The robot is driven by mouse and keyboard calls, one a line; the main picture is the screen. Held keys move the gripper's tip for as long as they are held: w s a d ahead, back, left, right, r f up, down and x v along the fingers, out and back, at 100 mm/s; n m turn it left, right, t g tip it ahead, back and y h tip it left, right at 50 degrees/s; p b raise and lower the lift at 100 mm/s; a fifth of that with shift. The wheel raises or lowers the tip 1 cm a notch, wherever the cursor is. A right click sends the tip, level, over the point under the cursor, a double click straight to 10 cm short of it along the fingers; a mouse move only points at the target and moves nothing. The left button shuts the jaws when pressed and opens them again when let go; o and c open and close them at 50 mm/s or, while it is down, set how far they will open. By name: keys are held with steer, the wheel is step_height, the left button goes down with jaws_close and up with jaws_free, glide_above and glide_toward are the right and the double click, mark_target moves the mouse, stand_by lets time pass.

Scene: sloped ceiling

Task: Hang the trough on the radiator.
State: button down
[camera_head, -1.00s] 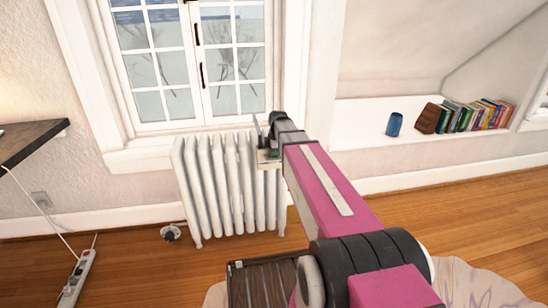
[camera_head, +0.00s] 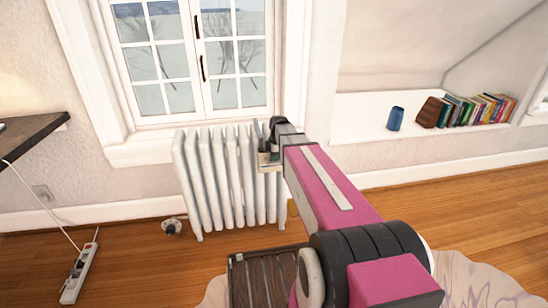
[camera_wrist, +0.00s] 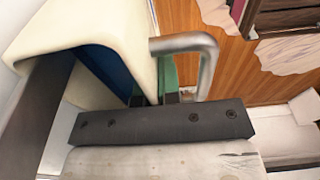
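The white ribbed radiator (camera_head: 215,180) stands under the window in the head view. My gripper (camera_head: 268,158) is at its upper right part, in front of the right-hand ribs. In the wrist view, my gripper (camera_wrist: 155,98) shows two small black pads close together beside something green (camera_wrist: 167,78). A bent metal tube (camera_wrist: 207,65) stands next to them. A cream piece with a blue inner side (camera_wrist: 85,40) lies at upper left; it may be the trough, but I cannot tell for sure. The fingertips are mostly hidden, and their grip is unclear.
A slatted wooden crate (camera_head: 262,280) is on the floor in front of the radiator. A power strip (camera_head: 80,275) with a cord lies at left, below a dark tabletop (camera_head: 30,135). A blue vase (camera_head: 395,118) and several books (camera_head: 475,110) stand on the right ledge.

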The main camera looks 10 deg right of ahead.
steer(key=c, duration=1.2)
jaws_free()
steer(key=shift+c, duration=0.2)
steer(key=r, duration=0.3)
steer(key=d+r, duration=0.1)
steer(key=r, duration=0.6)
steer(key=shift+d+r, duration=0.15)
steer(key=shift+r, duration=0.2)
steer(key=s+f+m, duration=0.7)
steer(key=s+m, duration=0.2)
steer(key=s, duration=0.1)
steer(key=s+a+f+m+h, duration=0.1)
steer(key=s+f+m, duration=0.6)
steer(key=s+m, duration=0.2)
steer(key=shift+s+a, duration=0.15)
steer(key=shift+s, duration=1)
